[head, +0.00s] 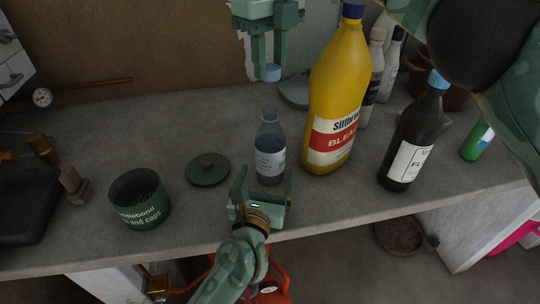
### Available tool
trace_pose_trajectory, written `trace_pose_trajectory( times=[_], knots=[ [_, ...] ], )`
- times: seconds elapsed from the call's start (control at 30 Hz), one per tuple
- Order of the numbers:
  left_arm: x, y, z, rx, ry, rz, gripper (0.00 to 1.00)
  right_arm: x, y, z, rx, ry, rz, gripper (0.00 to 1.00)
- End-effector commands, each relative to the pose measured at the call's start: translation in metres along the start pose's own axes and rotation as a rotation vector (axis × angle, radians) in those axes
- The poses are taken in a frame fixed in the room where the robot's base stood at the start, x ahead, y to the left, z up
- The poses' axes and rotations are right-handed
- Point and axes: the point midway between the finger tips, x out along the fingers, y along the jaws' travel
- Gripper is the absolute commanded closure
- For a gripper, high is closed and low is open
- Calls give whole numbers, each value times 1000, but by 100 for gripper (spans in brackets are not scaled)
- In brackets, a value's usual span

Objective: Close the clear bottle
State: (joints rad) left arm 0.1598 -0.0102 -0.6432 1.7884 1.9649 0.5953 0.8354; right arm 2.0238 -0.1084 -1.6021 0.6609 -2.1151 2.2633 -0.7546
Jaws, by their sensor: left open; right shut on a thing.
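The clear bottle (270,140) stands upright on the bench, a grey-tinted bottle with a white label and a bare, uncapped neck. My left gripper (265,178) is open low at the bottle's near side, with one finger to each side of its base; I cannot tell whether they touch it. My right gripper (270,68) is shut on a small blue cap (272,73) and holds it above the bottle's neck, apart from it.
A yellow bleach bottle (338,85) stands close right of the clear bottle. A dark bottle with a light-blue cap (415,130) is further right. A green lid (207,170) and a green tin (140,199) are to the left. The bench's front edge is close.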

Motion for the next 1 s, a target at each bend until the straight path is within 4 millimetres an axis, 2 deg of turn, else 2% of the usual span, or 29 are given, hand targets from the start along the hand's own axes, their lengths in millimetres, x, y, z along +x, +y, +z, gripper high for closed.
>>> trace_pose_trajectory(
  times=[0.1, 0.3, 0.5, 0.77, 0.8, 1.0],
  knots=[
    [25, 1, 4, 0, -5, 3, 14, 0, 0, 0, 0, 0, 0, 90],
    [53, 1, 3, 0, -4, 2, 14, 0, 0, 0, 0, 0, 0, 90],
    [64, 1, 3, -1, -4, 2, 14, 0, 0, 0, 0, 0, 0, 90],
    [65, 1, 3, -1, -3, 2, 14, 0, 0, 0, 0, 0, 0, 90],
    [65, 1, 3, -1, -3, 2, 17, 0, 0, 0, -1, 0, 0, 90],
    [65, 1, 3, 0, -3, 2, 72, 0, 0, 0, 0, 0, 0, 90]
  ],
)
